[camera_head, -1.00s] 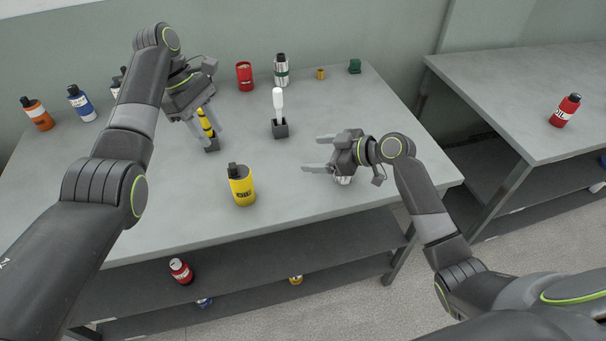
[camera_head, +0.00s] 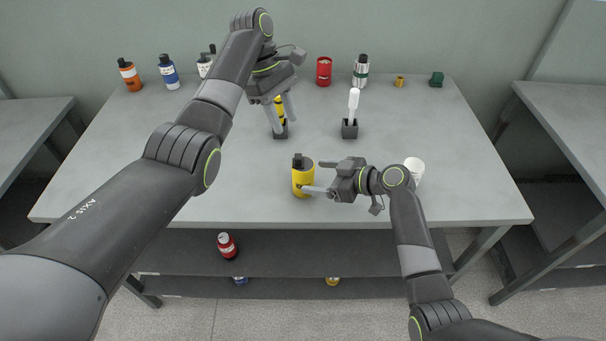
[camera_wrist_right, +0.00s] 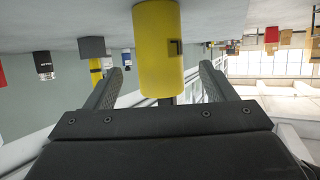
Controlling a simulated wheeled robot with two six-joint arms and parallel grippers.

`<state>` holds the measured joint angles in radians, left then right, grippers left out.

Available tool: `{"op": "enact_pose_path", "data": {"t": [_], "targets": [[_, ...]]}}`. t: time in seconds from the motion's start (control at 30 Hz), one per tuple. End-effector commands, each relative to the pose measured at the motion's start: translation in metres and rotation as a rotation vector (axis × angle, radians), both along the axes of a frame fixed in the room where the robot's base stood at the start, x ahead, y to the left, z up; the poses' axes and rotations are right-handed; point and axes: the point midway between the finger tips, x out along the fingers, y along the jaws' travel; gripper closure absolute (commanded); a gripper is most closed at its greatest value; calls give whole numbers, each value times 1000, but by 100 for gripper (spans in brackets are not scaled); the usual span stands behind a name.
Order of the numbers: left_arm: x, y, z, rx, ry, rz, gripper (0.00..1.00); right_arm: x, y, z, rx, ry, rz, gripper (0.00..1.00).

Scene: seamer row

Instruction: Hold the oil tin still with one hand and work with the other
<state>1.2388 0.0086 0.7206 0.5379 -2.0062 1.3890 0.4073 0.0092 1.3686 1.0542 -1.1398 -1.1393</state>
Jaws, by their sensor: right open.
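The yellow oil tin (camera_head: 303,180) with a black cap stands upright near the table's front edge. My right gripper (camera_head: 322,178) is level with it from the right, open, with a finger on either side of the tin. In the right wrist view the tin (camera_wrist_right: 158,50) appears upside down between the two spread fingers (camera_wrist_right: 160,88); contact is not clear. My left gripper (camera_head: 282,122) points down around a yellow-handled thing (camera_head: 280,108) in a dark holder (camera_head: 281,132); its fingers look apart.
A white-handled tool (camera_head: 353,103) stands in a dark block (camera_head: 350,129). A white cup (camera_head: 414,168) is behind my right wrist. Along the back are several bottles, a red tin (camera_head: 324,71), a silver bottle (camera_head: 361,70) and a green object (camera_head: 436,79). The lower shelf holds a red bottle (camera_head: 227,245).

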Motion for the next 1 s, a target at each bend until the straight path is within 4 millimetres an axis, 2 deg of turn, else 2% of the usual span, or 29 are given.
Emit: {"op": "enact_pose_path", "data": {"t": [0.1,0.3,0.5,0.8,1.0], "targets": [[0,0,0,0,0,0,64,9,18,-8,2,2,1,23],[0,0,0,0,0,0,64,20,38,-17,1,0,0,23],[0,0,0,0,0,0,64,24,46,-22,0,0,0,23],[0,0,0,0,0,0,64,24,47,-22,-1,-1,-1,23],[0,0,0,0,0,0,64,24,47,-22,0,0,-1,49]]}}
